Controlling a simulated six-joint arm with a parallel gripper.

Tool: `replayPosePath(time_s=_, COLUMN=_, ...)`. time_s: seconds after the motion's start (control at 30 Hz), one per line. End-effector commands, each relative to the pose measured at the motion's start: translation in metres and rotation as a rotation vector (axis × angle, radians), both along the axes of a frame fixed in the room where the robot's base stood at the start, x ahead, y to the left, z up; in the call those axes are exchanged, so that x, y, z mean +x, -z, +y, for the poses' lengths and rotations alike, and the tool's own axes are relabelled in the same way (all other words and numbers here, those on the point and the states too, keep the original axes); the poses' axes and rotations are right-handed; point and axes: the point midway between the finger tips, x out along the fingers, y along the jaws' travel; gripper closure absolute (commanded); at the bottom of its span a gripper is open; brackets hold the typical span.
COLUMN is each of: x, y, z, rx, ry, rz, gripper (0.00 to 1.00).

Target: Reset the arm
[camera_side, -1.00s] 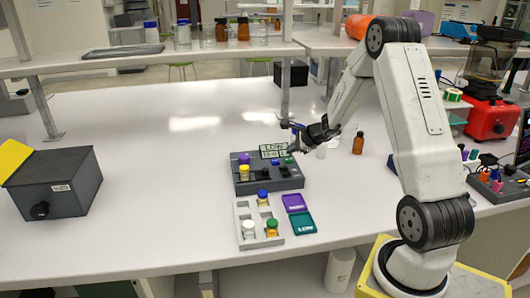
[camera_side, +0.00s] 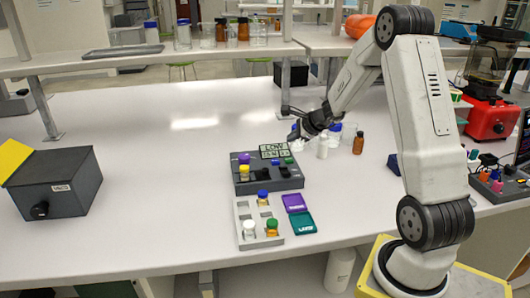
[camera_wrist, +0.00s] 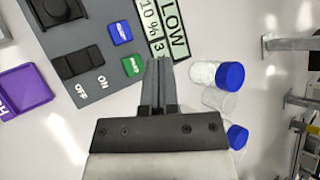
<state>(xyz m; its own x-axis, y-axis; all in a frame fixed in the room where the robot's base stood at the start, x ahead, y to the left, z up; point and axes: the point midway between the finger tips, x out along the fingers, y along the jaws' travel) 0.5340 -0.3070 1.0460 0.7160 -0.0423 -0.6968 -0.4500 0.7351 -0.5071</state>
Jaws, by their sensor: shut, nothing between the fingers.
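My gripper (camera_side: 298,134) is shut and empty above the bench, behind the right end of the grey control box (camera_side: 243,187). In the wrist view my gripper (camera_wrist: 160,66) has its two fingers together, pointing at the box's edge by the green button (camera_wrist: 133,66) and the display (camera_wrist: 172,30). The display reads "LOW" and a line with "10 %". The box also has a blue button (camera_wrist: 121,33), a black ON/OFF rocker (camera_wrist: 82,63) and a dark knob (camera_wrist: 57,10). In the side view, purple- and yellow-capped vials (camera_side: 244,172) stand at its left.
A pale vial rack (camera_side: 241,214) and purple (camera_side: 295,203) and teal (camera_side: 301,223) pads are in front.

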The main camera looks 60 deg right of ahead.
Motion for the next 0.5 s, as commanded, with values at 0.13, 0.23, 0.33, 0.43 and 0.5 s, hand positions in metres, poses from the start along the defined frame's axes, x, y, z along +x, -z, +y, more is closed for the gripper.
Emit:
replayPosePath(time_s=0.13, x=0.000, y=0.000, z=0.000, rx=0.000, ry=0.000, rz=0.000, gripper=1.00)
replayPosePath(time_s=0.23, x=0.000, y=0.000, z=0.000, rx=0.000, ry=0.000, rz=0.000, gripper=1.00)
replayPosePath(time_s=0.33, x=0.000, y=0.000, z=0.001, rx=-0.001, ry=-0.002, rz=0.001, gripper=1.00)
replayPosePath(time_s=0.43, x=0.001, y=0.000, z=0.006, rx=-0.009, ry=-0.022, rz=0.008, gripper=1.00)
replayPosePath(time_s=0.5, x=0.001, y=0.000, z=0.014, rx=-0.023, ry=-0.055, rz=0.020, gripper=1.00)
